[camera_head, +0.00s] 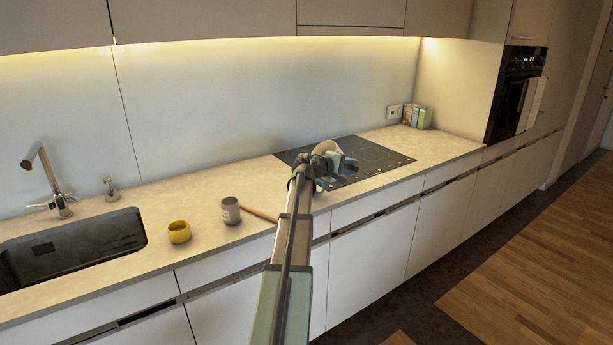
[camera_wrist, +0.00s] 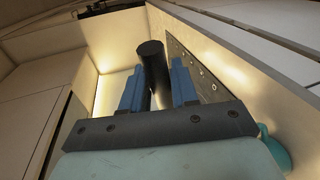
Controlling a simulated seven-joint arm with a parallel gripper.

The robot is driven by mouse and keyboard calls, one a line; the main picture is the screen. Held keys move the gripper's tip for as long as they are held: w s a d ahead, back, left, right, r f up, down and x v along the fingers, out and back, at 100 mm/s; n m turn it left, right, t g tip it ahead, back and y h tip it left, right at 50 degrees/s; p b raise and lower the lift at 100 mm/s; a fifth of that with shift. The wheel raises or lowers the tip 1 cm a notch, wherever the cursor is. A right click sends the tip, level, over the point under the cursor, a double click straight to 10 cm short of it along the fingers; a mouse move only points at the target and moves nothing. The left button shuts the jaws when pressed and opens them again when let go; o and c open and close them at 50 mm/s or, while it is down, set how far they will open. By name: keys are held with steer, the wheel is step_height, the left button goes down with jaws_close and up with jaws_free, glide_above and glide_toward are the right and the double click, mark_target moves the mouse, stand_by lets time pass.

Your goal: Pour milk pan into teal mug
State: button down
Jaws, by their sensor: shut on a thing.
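My gripper (camera_head: 346,164) is over the near side of the hob in the head view. In the wrist view its two blue fingers (camera_wrist: 158,88) are shut on a dark, rounded bar (camera_wrist: 151,62), which looks like the milk pan's handle. The pan's body cannot be made out in either view, so its tilt and contents cannot be told. The teal mug (camera_head: 320,185) stands on the counter just in front of the hob, mostly hidden behind my arm. Part of it also shows at the right edge of the wrist view (camera_wrist: 274,149).
A yellow cup (camera_head: 179,232), a grey mug (camera_head: 231,211) and a wooden stick-like thing (camera_head: 261,215) are on the counter left of my arm. The sink (camera_head: 128,236) is further left. Small boxes (camera_head: 417,116) stand beyond the black hob (camera_head: 371,152).

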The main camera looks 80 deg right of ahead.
steer(key=shift+w+a+r+g+h, duration=0.15)
steer(key=shift+w+a+g+h, duration=0.15)
steer(key=shift+g+h, duration=0.2)
steer(key=shift+w+a+r+g+h, duration=0.1)
steer(key=shift+w+r+g+h, duration=0.05)
steer(key=shift+w+g+h, duration=0.2)
